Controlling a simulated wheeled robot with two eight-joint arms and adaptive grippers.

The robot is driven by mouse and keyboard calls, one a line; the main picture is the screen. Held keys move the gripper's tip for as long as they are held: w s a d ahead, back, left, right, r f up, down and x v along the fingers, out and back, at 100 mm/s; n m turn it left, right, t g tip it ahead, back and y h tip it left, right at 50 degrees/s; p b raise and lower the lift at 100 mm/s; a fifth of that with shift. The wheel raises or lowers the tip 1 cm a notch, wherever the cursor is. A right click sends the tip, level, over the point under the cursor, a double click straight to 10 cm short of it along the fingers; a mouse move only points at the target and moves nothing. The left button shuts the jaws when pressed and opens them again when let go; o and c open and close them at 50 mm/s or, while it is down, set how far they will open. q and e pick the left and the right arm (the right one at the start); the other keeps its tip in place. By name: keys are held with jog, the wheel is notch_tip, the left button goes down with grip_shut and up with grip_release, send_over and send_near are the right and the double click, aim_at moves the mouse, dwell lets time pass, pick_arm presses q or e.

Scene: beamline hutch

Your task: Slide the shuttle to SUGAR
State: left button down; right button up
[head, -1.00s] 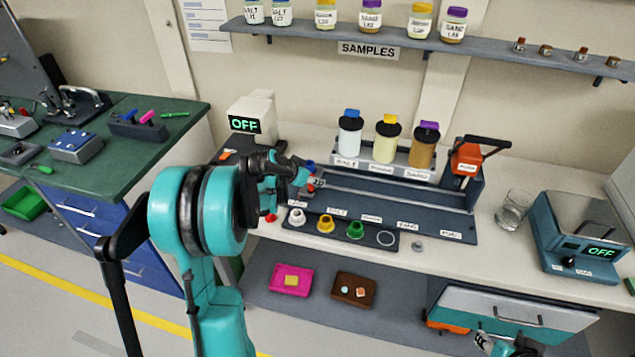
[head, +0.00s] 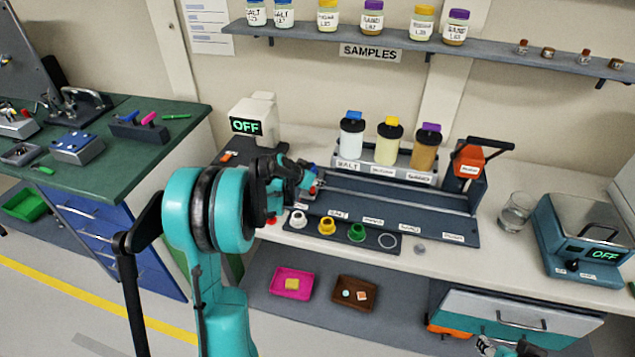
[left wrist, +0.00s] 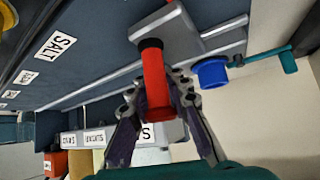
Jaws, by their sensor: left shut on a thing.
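The shuttle (left wrist: 178,38) is a grey block with an upright red handle (left wrist: 154,75), shown in the left wrist view. It sits on the rail at the left end of the dark track (head: 455,236), near the SALT label (left wrist: 56,45). My left gripper (left wrist: 157,88) is shut around the red handle, with a finger on each side. In the head view my left gripper (head: 306,184) hides most of the shuttle. My right gripper (head: 488,346) shows only partly at the bottom edge, away from the track.
Bottles with blue, yellow and purple caps (head: 389,142) stand behind the track. A red-orange unit with a black handle (head: 468,161) stands at its right end. White, yellow and green pieces (head: 327,226) stand in front. A glass (head: 516,212) is at right. The rail's middle looks clear.

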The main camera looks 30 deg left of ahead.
pick_arm(q)
jog(key=w+d, duration=0.2)
jog(key=d, duration=0.5)
jog(key=w+d, duration=0.1)
jog(key=d, duration=0.7)
jog(key=w+d, duration=0.2)
jog(key=d, duration=0.6)
jog(key=shift+w+d, duration=0.2)
jog(key=shift+w, duration=0.1)
jog(key=c, duration=1.5)
grip_release()
jog(key=v, duration=1.2)
